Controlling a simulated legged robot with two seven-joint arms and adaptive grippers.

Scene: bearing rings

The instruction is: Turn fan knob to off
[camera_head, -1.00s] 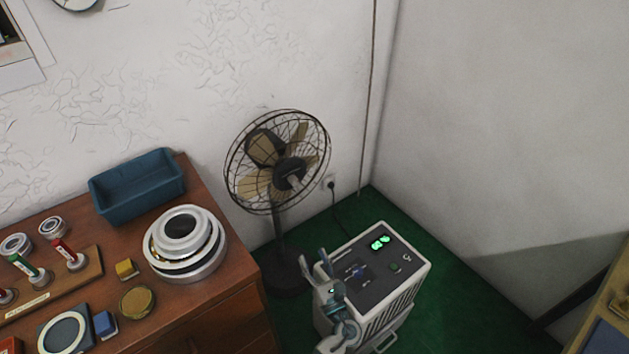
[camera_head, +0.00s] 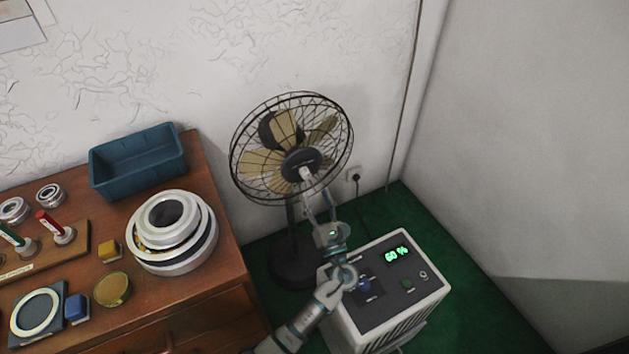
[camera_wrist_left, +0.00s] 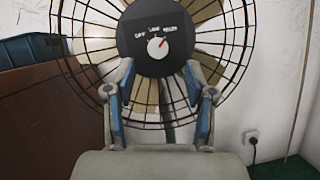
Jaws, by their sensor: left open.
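The black fan (camera_head: 262,182) stands on the floor between the cabinet and the corner, its caged face towards me. In the left wrist view its dark hub carries a white round knob (camera_wrist_left: 157,48) under labels reading OFF, LOW and HIGH from left to right. The knob's red mark points up and right, towards HIGH. My left gripper (camera_head: 318,192) is open in front of and just below the fan hub. In the wrist view its two fingers (camera_wrist_left: 158,66) stand either side of and below the knob, apart from it. My right gripper is not in view.
A white machine (camera_head: 397,312) with a dark top panel and a green 60 % display stands below my left gripper. The wooden cabinet (camera_head: 215,262) at left bears a blue bin (camera_head: 140,178) and bearing rings (camera_head: 178,262). A wall outlet (camera_wrist_left: 251,137) is right of the fan.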

